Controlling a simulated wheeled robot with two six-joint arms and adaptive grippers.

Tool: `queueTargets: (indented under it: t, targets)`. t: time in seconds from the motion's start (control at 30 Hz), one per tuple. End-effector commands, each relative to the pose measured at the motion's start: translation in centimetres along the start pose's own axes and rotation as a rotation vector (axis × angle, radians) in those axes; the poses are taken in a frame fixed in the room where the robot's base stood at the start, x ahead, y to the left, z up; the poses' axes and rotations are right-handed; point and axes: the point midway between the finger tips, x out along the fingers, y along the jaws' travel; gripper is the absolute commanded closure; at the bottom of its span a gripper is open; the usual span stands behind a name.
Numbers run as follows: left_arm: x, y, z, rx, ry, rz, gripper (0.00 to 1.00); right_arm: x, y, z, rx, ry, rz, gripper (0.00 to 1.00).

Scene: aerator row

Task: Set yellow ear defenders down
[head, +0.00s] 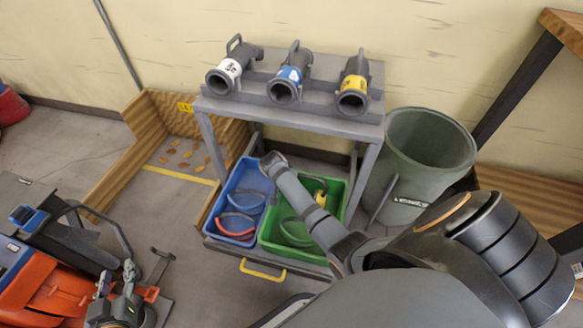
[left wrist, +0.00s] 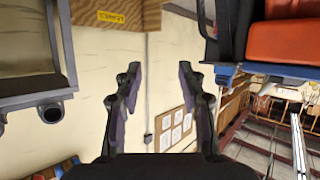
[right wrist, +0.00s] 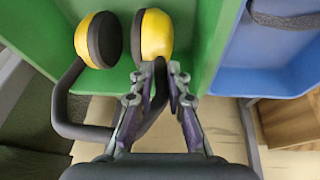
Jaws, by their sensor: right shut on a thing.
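The yellow ear defenders show in the right wrist view, with one yellow cup with a black pad (right wrist: 97,40) beside a second yellow cup (right wrist: 155,35) and a dark curved headband. My right gripper (right wrist: 166,70) is shut on them near the second cup, where the band runs between the fingers. They are in or just over the green bin (right wrist: 210,45); I cannot tell whether they touch its floor. In the head view a bit of yellow (head: 321,198) shows in the green bin beside my right forearm, which hides the gripper. My left gripper (left wrist: 159,75) is open and empty.
A blue bin (head: 216,212) with several banded items stands left of the green bin, on a shelf with a yellow handle (head: 263,271). A rack with three labelled cylinders (head: 287,85) stands above. A grey-green barrel (head: 425,150) is at right. Orange equipment (head: 60,290) is near my left gripper.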

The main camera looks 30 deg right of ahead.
Motion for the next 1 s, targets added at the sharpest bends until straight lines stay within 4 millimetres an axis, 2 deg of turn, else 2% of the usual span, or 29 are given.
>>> queueTargets:
  t: [0.1,0.23,0.67,0.7,0.83,1.0]
  targets:
    - [0.2,-0.1,-1.9,0.006,0.074,-0.002,0.60,0.2,-0.1,0.1,0.001,0.000,0.000,1.00]
    - [0.2,-0.1,-3.3,0.010,0.128,-0.004,0.60,0.2,-0.1,0.2,0.001,0.000,0.000,1.00]
    - [0.1,-0.1,-3.9,0.012,0.149,-0.005,0.60,0.4,-0.1,0.2,0.001,0.000,0.001,1.00]
    - [0.1,-0.1,-4.0,0.012,0.154,-0.005,0.60,0.4,-0.1,0.3,0.001,0.000,0.000,0.82]
    - [0.1,-0.1,-4.0,0.012,0.154,-0.005,0.60,0.4,-0.1,0.3,0.001,0.000,0.000,0.65]
    - [0.2,-0.1,-4.0,0.013,0.154,-0.005,0.60,0.4,-0.1,0.3,0.001,0.000,0.000,0.62]
